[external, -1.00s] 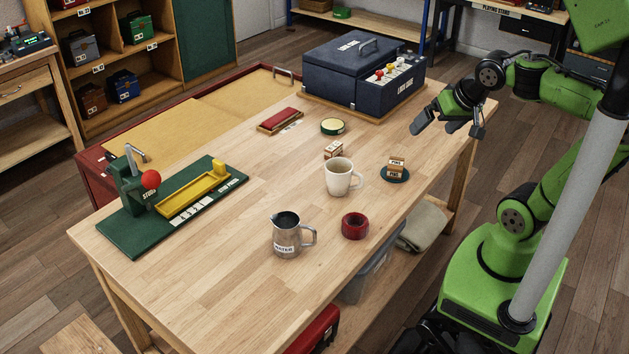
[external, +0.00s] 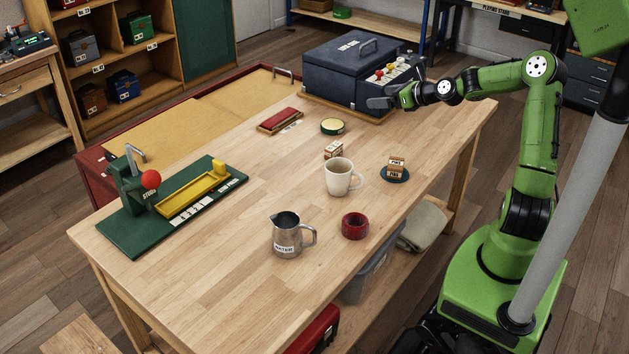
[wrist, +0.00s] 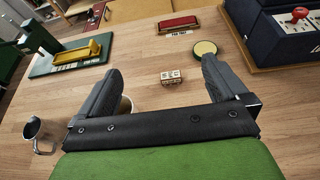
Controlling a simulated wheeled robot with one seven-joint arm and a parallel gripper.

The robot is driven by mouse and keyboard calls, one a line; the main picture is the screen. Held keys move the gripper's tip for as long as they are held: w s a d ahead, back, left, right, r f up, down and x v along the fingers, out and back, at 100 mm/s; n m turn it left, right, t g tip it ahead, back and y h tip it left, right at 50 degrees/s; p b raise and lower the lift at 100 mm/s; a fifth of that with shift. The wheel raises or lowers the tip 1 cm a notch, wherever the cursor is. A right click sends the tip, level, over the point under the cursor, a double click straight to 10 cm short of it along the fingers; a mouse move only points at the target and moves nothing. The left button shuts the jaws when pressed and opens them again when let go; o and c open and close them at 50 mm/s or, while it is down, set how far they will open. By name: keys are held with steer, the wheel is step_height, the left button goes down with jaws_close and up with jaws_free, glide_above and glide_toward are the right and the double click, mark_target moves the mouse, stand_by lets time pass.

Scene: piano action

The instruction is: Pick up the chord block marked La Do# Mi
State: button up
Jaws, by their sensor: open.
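A small wooden block with white labelled faces (external: 334,150) sits on the table behind the mug. It also shows in the wrist view (wrist: 171,77), ahead and seen between the fingers. A second small labelled block (external: 396,167) sits on a dark green round coaster (external: 396,178) to the right of the mug. The lettering on both is too small to read, so I cannot tell which is marked La Do# Mi. My gripper (external: 380,102) is open and empty, above the table in front of the blue case; its two fingers (wrist: 160,67) are spread apart in the wrist view.
A cream mug (external: 339,178) stands close to the first block, partly hidden by my left finger in the wrist view. A steel pitcher (external: 286,238), red tape roll (external: 355,226), round tin (external: 332,127), red pad (external: 281,119) and blue case (external: 340,75) stand around.

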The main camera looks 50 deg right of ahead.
glide_toward(338, 151)
steer(key=b+x, duration=0.2)
steer(key=shift+w+a+f, duration=0.1)
steer(key=shift+w+a, duration=0.25)
steer(key=shift+w, duration=0.05)
steer(key=b+x, duration=0.1)
steer(key=x, duration=0.4)
steer(key=shift+w+d+f+b, duration=0.1)
steer(key=shift+w+d+b, duration=0.1)
steer(key=shift+w+b, duration=0.15)
steer(key=shift+c, duration=0.3)
steer(key=c, duration=1)
